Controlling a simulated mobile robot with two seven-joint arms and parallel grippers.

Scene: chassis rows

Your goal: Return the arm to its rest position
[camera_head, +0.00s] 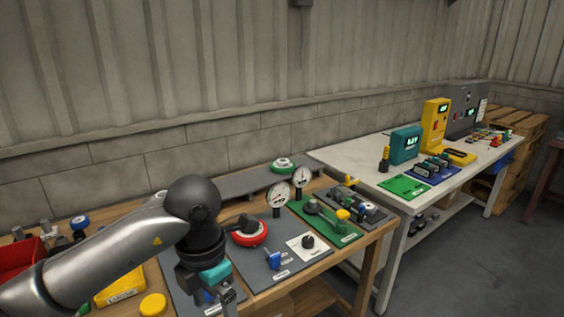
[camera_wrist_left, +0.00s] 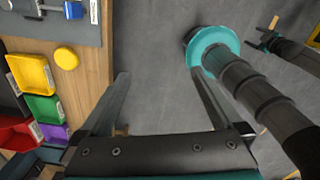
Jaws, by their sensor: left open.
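My left arm (camera_head: 105,255) reaches in from the left in the head view, bent at a dark round joint, with the wrist pointing down. Its gripper (camera_head: 220,297) is at the bottom edge, in front of the workbench panels and partly cut off. In the left wrist view the two fingers of the left gripper (camera_wrist_left: 160,75) are apart with nothing between them, over grey floor beside the bench edge. A dark arm part with a small teal band and prongs, seemingly my right gripper (camera_wrist_left: 262,40), shows at upper right; its jaw state is unclear.
The wooden bench (camera_head: 375,238) carries panels with a red handwheel (camera_head: 250,232), gauges (camera_head: 279,195) and a green valve board (camera_head: 330,222). A white table (camera_head: 345,157) with instruments stands beyond. Floor (camera_head: 470,245) at right is clear.

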